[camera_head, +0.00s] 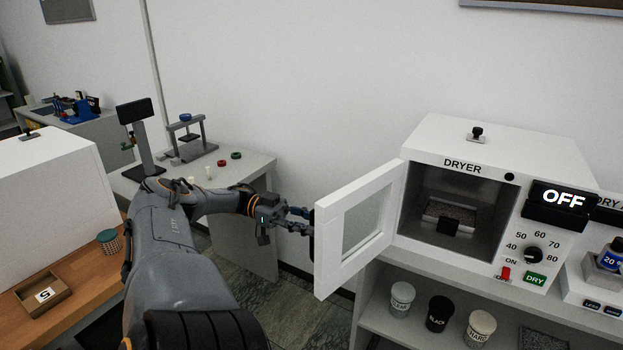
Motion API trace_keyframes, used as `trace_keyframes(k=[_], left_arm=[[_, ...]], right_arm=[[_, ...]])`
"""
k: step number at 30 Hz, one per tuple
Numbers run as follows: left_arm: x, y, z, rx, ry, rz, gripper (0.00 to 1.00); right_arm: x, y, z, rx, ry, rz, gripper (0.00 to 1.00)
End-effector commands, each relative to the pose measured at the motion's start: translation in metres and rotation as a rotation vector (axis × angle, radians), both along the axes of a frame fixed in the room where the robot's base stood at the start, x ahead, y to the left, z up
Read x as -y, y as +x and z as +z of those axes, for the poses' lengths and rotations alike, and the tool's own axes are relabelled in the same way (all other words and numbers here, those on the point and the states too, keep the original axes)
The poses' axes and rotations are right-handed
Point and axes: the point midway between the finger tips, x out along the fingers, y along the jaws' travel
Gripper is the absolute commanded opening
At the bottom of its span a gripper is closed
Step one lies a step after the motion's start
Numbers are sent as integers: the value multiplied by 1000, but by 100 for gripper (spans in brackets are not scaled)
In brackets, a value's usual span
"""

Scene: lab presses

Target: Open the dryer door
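The dryer (520,150) is a white box on a shelf unit at the right, with "DRYER" on its front and a display reading "OFF". Its white door (384,207), with a glass pane, stands swung out to the left, so the chamber is exposed. Inside sits a tray (450,212) with grey grainy contents and a dark handle block. My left gripper (310,226) is at the door's outer left edge, by a dark handle there. Whether its fingers touch or grip the handle is hard to tell. My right gripper is not in view.
Labelled cups (440,313) stand on the shelf below the dryer. A grey table (240,170) with a small press and a dark screen stands behind my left arm. A wooden counter with a small box (43,293) marked "S" is at the left. Tiled floor lies between.

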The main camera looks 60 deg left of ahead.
Motion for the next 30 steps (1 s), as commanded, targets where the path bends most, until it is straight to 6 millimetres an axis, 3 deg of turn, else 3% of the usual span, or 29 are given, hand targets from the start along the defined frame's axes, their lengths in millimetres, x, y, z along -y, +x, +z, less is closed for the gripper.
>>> trace_keyframes(k=[20, 30], left_arm=[[3, 3, 35, -4, -2, -7, 35], [2, 2, 71, 2, -1, -4, 35]], right_arm=[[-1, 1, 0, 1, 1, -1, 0], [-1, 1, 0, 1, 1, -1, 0]])
